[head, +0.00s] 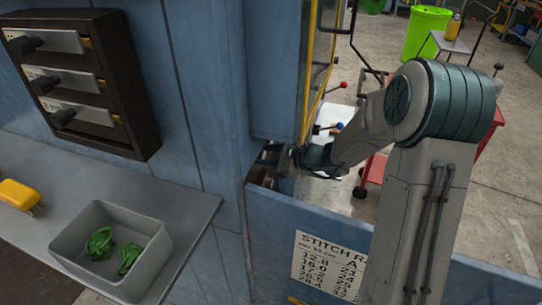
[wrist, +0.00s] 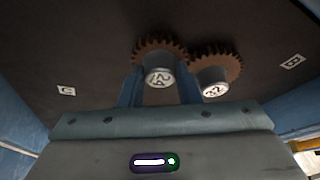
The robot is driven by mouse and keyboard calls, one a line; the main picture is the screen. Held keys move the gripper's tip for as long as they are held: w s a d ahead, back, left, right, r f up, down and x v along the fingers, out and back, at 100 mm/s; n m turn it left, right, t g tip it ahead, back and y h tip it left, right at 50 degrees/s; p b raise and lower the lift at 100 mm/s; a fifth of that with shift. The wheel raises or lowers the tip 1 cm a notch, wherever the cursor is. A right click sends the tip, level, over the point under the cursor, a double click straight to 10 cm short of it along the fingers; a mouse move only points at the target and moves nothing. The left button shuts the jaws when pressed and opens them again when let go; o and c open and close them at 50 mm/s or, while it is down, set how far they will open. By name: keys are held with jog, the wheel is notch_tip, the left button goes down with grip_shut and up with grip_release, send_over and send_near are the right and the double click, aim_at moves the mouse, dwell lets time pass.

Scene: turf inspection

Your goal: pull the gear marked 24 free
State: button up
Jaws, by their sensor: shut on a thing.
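In the wrist view two brown toothed gears with pale hubs sit side by side on a dark plate. The left gear (wrist: 160,49) has a marked hub face whose tilted number I cannot read surely. The right gear (wrist: 222,62) has a hub that seems to read 32. My gripper (wrist: 160,88) has its blue fingers on either side of the left hub, shut on it. The left gear's teeth overlap or touch the right gear's edge; I cannot tell which. In the head view my gripper reaches into the machine's opening, and the gears are hidden.
The dark plate (wrist: 95,60) bears small tags C and B. Blue panels flank the opening. In the head view a grey bin (head: 72,242) with green items and a yellow brush-like object (head: 18,195) rest on the shelf. A red cart (head: 374,172) stands behind my arm.

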jog(key=shift+s+d+f, duration=0.1)
jog(key=shift+d, duration=0.05)
jog(key=shift+s+d, duration=0.2)
jog(key=shift+d, duration=0.3)
jog(key=shift+d, duration=0.1)
jog(key=shift+s+d, duration=0.2)
jog(key=shift+d, duration=0.15)
jog(key=shift+d, duration=0.1)
jog(key=shift+s+d, duration=0.25)
jog(key=shift+d, duration=0.5)
jog(key=shift+s+d, duration=0.3)
jog(key=shift+d, duration=0.45)
jog(key=shift+s+d, duration=0.25)
jog(key=shift+d, duration=0.5)
